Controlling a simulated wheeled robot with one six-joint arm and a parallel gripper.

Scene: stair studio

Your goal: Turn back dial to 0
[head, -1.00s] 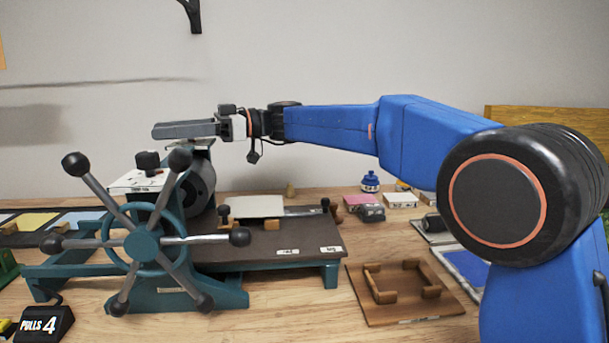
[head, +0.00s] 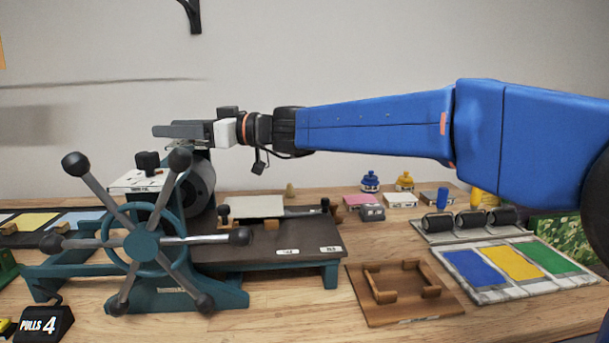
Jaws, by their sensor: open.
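A printing press with teal frame, grey roller and a large spoked wheel (head: 143,244) stands at the left of the bench. On its top is a white plate (head: 136,182) carrying a small black dial knob (head: 148,160). A second dial is not clearly visible; the area behind my gripper is hidden. My gripper (head: 160,131) reaches in from the right and hovers above the press roller, fingers pointing left, above and apart from the knob. Its fingers overlap from this side, and nothing shows between them. The dial's marks are too small to read.
The press bed (head: 265,240) extends right of the roller. A wooden frame tray (head: 400,290), ink slab with blue, yellow and green patches (head: 512,262), and black rollers (head: 470,222) lie to the right. A "PULLS 4" counter (head: 42,325) is front left.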

